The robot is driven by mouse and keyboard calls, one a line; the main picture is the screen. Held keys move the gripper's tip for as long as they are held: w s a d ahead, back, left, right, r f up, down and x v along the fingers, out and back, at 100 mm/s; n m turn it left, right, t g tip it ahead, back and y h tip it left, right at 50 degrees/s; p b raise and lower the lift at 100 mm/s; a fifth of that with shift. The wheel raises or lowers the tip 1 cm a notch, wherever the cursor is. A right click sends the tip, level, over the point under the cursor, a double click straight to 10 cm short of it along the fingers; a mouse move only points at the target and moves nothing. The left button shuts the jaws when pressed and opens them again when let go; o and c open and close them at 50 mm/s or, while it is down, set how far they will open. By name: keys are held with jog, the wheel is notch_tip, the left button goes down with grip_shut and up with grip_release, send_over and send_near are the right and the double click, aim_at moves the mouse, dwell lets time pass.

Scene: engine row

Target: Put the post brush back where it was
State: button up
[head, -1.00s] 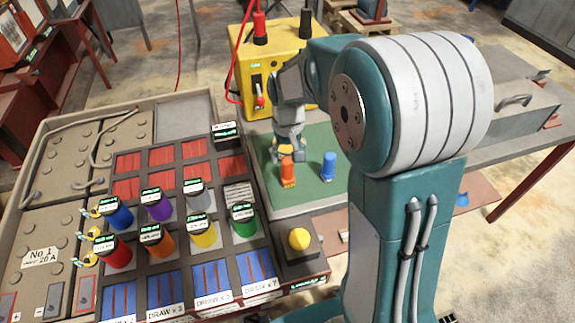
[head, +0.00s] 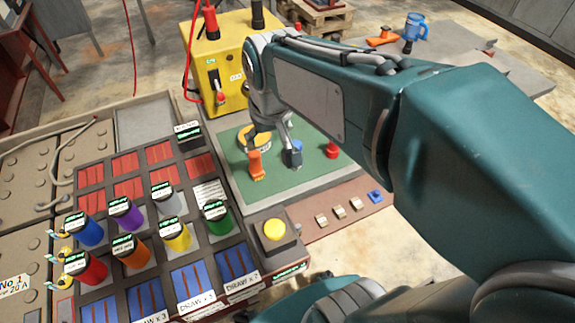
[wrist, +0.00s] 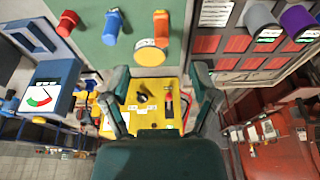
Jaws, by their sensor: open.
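Orange (head: 256,166), blue (head: 294,155) and red (head: 332,149) pieces stand apart on the green mat (head: 300,180). I cannot tell for sure which is the post brush. My gripper (head: 272,132) hangs over the back of the mat, behind the orange and blue pieces, and partly covers a yellow disc (head: 243,137). In the wrist view, the fingers (wrist: 161,80) are spread with nothing between them. The orange (wrist: 160,28), blue (wrist: 112,27) and red (wrist: 67,22) pieces show beyond the fingers, near the top edge.
A yellow box (head: 226,68) with red and black terminals stands behind the mat. Left is a panel with several coloured cylinders (head: 176,234) and a yellow button (head: 274,230). A strip with small blocks (head: 339,212) lies in front.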

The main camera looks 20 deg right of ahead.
jog(key=s+t, duration=0.2)
jog(key=s, duration=0.8)
jog(key=shift+r+t, duration=0.25)
jog(key=shift+t, duration=0.15)
jog(key=shift+d, duration=0.1)
